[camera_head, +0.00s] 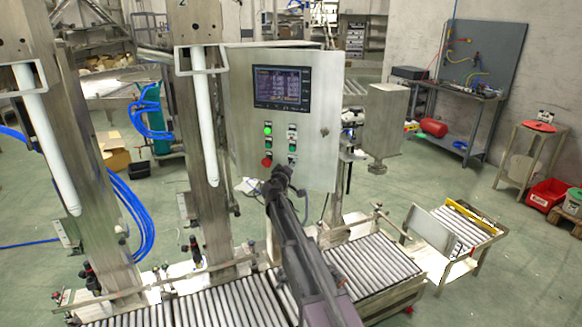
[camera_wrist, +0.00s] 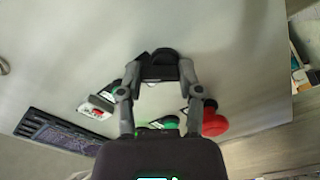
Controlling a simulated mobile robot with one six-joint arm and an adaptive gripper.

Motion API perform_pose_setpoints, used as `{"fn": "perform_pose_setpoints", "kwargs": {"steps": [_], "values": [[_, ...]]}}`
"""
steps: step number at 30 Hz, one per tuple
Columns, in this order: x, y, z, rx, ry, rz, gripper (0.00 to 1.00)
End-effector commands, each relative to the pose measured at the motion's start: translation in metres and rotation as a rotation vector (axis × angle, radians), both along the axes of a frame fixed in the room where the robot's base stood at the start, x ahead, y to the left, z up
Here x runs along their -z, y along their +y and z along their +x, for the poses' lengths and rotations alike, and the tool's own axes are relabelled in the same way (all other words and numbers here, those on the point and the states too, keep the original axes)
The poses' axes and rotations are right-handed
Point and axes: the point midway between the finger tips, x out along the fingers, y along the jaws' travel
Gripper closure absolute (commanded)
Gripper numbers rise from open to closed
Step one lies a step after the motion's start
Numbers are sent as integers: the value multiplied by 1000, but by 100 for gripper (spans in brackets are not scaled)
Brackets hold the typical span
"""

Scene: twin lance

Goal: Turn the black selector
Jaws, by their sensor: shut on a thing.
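The steel control panel (camera_head: 312,150) stands upright in the middle of the head view. The black selector (camera_wrist: 165,57) shows at the top middle of the wrist view, on the panel face. My gripper (camera_wrist: 162,72) has its fingers on either side of the selector and is shut on it. In the head view my gripper (camera_head: 281,172) reaches the panel's lower left part and hides the selector. The selector's exact angle is hard to read.
Close to my gripper are a red button (camera_wrist: 214,121), a green button (camera_wrist: 166,122) and a screen (camera_wrist: 60,132). Roller conveyors (camera_head: 375,262) run below the panel. A post with a white tube (camera_head: 203,130) stands to the left.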

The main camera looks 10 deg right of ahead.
Motion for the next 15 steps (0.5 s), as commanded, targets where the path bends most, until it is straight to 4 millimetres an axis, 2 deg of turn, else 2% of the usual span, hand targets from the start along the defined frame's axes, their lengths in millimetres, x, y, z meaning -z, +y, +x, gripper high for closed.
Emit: {"fn": "perform_pose_setpoints", "kwargs": {"steps": [15], "values": [[-1, 1, 2, 1, 211, -402, 100]]}}
